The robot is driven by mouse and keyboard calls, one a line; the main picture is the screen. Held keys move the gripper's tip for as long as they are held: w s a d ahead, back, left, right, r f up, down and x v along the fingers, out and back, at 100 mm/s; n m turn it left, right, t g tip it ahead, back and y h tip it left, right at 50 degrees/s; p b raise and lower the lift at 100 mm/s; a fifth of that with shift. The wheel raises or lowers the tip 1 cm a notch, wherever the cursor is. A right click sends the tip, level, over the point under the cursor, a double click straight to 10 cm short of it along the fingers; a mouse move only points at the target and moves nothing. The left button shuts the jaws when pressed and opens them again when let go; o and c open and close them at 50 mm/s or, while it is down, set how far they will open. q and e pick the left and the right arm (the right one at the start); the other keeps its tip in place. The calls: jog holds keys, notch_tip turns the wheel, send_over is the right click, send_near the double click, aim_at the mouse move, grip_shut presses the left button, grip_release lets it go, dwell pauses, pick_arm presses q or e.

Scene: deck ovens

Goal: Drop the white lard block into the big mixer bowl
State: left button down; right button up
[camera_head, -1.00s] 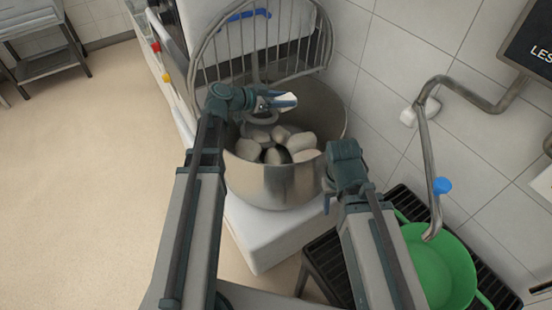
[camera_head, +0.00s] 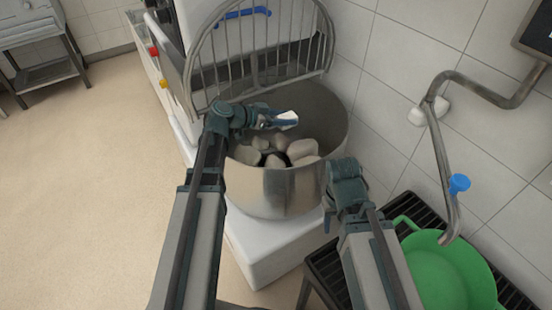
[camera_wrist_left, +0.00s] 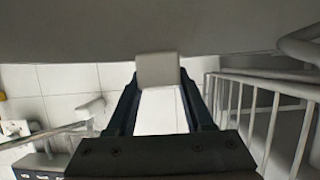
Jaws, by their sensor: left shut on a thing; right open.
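The big mixer bowl (camera_head: 268,192) is steel and stands on a white mixer base. Several pale rounded lumps (camera_head: 304,149) lie inside it. My left gripper (camera_head: 276,120) is over the bowl's opening and is shut on the white lard block (camera_head: 287,118). In the left wrist view the lard block (camera_wrist_left: 157,70) sits between the fingertips. My right gripper (camera_head: 345,178) is beside the bowl's right side, outside it; its fingers are mostly hidden in the head view.
A raised wire guard (camera_head: 262,50) stands behind the bowl. A green basin (camera_head: 452,275) sits on a black rack (camera_head: 412,207) at the right, under a wall pipe (camera_head: 440,150) with a blue knob. Open floor lies at the left.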

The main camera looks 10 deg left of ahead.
pick_arm(q)
jog(key=shift+f+b, duration=0.4)
jog(key=shift+f, duration=0.45)
pick_arm(e)
jog(key=shift+f, duration=0.8)
pick_arm(q)
jog(key=shift+c, duration=1)
grip_release()
jog(key=p+v, duration=0.5)
jog(key=v, duration=0.9)
pick_arm(e)
notch_tip(320, 180, up, 5)
jog(key=shift+r, duration=0.15)
